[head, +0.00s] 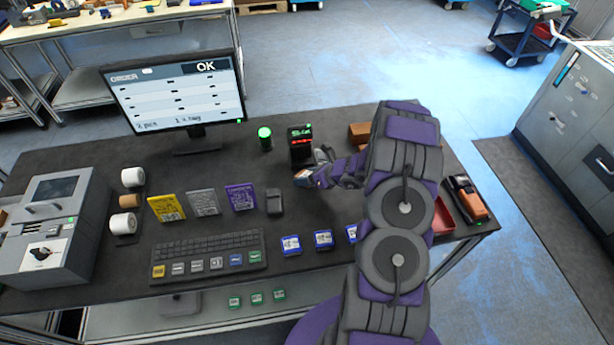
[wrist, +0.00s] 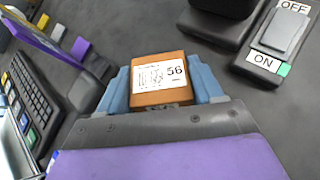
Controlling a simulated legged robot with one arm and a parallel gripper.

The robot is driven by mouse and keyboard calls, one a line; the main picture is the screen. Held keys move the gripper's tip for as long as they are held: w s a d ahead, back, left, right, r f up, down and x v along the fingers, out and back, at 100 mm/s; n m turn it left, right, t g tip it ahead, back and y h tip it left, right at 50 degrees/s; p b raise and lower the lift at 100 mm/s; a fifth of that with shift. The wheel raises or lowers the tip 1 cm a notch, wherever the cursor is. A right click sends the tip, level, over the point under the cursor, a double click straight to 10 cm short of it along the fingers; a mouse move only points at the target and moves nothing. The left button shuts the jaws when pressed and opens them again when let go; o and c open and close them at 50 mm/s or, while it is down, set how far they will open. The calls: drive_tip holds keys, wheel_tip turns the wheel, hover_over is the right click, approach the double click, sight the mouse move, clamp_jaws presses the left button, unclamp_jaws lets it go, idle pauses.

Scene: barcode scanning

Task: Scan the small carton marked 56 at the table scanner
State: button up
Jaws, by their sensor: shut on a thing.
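The small carton (wrist: 158,88) is orange-brown, with a white label that reads 56 facing up in the wrist view. My gripper (wrist: 166,92) is shut on it, with a blue finger along each side. In the head view my gripper (head: 314,176) holds the carton (head: 302,178) above the table, just in front of the table scanner. The scanner (head: 300,146) is a dark upright box with a green readout and a red band. In the wrist view a dark base shows beyond the carton. The carton's underside is hidden.
The monitor (head: 174,92) shows ORDER and OK. A green-lit cylinder (head: 265,138) stands left of the scanner. A switch (wrist: 272,52) marked OFF and ON lies right of the carton. Brown boxes (head: 358,132) sit behind my arm. A keyboard (head: 208,252) and coloured cards (head: 242,198) lie left.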

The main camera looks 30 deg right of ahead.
drive_tip(key=s+a+r, duration=0.3)
drive_tip(key=s+r, duration=0.6)
drive_tip(key=s, duration=0.3)
drive_tip(key=shift+a+r+b, duration=0.15)
drive_tip(key=shift+r+b, duration=0.25)
drive_tip(key=shift+b, duration=0.05)
